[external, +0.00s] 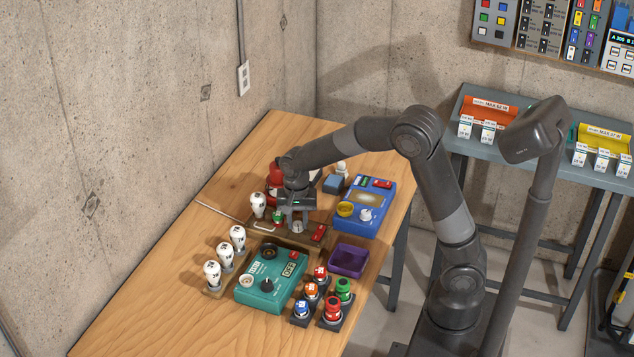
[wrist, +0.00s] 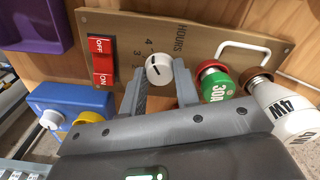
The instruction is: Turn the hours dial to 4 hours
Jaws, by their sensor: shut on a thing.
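The hours dial (wrist: 159,69) is a small white round knob with a dark pointer line, on a wooden panel (wrist: 225,38) marked HOURS. Small numbers, among them a 4, are printed beside it; which one the pointer meets is not clear. My gripper (wrist: 160,88) has its two grey fingers on either side of the dial and is shut on it. In the external view my gripper (external: 296,212) reaches down to the panel (external: 262,229), and the dial (external: 298,227) shows just below it.
A red OFF/ON rocker switch (wrist: 102,61) sits beside the dial. On its other side are a green-and-red 30A fuse (wrist: 215,82), a white 4W bulb (wrist: 290,110) and a white handle (wrist: 243,47). A blue box (external: 366,205), purple tray (external: 349,261) and teal box (external: 270,282) stand nearby.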

